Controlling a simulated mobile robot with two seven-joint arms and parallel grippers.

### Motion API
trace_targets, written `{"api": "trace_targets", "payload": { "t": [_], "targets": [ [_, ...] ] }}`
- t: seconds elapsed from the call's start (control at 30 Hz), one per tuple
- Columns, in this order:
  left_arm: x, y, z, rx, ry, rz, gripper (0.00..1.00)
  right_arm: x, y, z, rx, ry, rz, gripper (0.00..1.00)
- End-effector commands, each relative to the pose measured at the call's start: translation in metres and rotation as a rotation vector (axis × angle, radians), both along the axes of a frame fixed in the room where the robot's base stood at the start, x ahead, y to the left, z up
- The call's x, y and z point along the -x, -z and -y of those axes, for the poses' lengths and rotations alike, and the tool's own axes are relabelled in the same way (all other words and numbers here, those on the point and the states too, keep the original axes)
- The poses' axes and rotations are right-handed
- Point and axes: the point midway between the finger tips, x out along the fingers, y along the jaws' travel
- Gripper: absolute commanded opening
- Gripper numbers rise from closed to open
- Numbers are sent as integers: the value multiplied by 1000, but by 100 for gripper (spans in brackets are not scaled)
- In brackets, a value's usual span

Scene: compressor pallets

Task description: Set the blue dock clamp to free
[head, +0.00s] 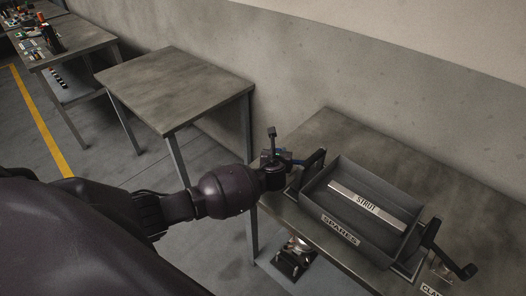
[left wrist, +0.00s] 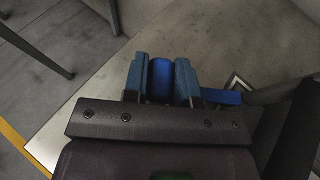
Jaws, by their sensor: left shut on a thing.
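The blue dock clamp's blue handle (head: 298,162) shows as a small strip beside my left gripper (head: 278,158), at the left end of the tray on the near table. In the left wrist view a bright blue block (left wrist: 160,80) sits between the two teal fingers of the left gripper (left wrist: 161,82), which is shut on it. More blue (left wrist: 222,97) shows to the right of the fingers. The gripper hides most of the clamp in the head view, so I cannot tell its setting. My right gripper is not in view.
A dark tray (head: 318,222) labelled SPARES holds a pale bar (head: 367,206) marked STRUT. Black upright arms (head: 313,170) and (head: 436,243) stand at its ends. An empty table (head: 175,85) is to the left, and one with several small items (head: 50,38) is beyond.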

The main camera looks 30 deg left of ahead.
Motion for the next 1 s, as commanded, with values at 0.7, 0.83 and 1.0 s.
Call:
{"api": "trace_targets", "payload": {
  "t": [0.7, 0.83, 1.0],
  "targets": [
    [-4, 1, 10, 0, -19, -2, 51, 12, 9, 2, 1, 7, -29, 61],
    [-4, 0, 11, -1, -18, -1, 51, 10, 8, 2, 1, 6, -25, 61],
    [1, -2, 13, 0, -17, -1, 51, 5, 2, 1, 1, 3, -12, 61]
  ]
}}
